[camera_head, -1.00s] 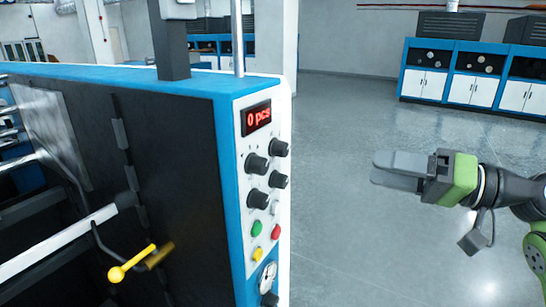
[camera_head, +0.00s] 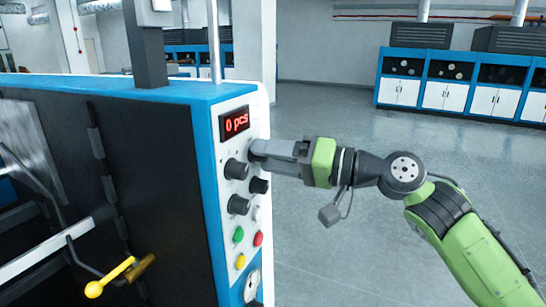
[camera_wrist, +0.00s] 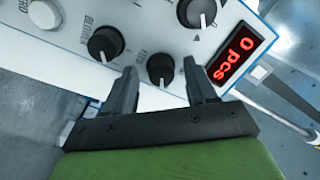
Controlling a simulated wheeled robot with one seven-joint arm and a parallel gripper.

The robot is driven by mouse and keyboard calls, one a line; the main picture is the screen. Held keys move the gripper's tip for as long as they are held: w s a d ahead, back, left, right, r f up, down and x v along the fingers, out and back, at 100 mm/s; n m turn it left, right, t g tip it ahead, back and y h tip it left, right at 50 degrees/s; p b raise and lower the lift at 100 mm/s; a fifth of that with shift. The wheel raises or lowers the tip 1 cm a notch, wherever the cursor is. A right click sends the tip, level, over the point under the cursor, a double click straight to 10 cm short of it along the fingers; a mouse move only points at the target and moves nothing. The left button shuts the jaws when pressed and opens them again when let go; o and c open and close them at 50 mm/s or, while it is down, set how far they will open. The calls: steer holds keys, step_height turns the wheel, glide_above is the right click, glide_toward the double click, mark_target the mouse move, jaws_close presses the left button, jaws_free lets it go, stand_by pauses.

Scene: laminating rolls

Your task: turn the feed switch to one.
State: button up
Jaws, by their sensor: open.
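The machine's control panel (camera_head: 228,150) carries several black rotary knobs below a red "0 pcs" display (camera_head: 235,122). My gripper (camera_head: 256,150) is open at the panel's upper right knob, which it hides in the head view. In the wrist view that knob (camera_wrist: 160,68) lies between and just beyond my open fingertips (camera_wrist: 160,76); its white mark points toward my gripper. Its small label is blurred and may read "feed"; I cannot be sure. Contact with the knob cannot be told. Another knob (camera_wrist: 105,43), labelled something like "blower", sits to its left.
Upper left (camera_head: 236,169) and lower left (camera_head: 238,205) knobs are close by. Green (camera_head: 238,235), red (camera_head: 258,239) and yellow (camera_head: 241,262) buttons sit lower. A yellow-knobbed lever (camera_head: 110,277) juts out at lower left. The floor right of the panel is open.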

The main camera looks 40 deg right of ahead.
jaws_close()
steer(key=shift+n+b, duration=0.4)
steer(key=n+b, duration=0.2)
steer(key=n, duration=0.3)
steer(key=n+h+b, duration=0.1)
steer(key=n+b, duration=0.2)
steer(key=n, duration=0.2)
steer(key=shift+n+g, duration=0.3)
steer(key=shift+r, duration=0.1)
stand_by(0.4)
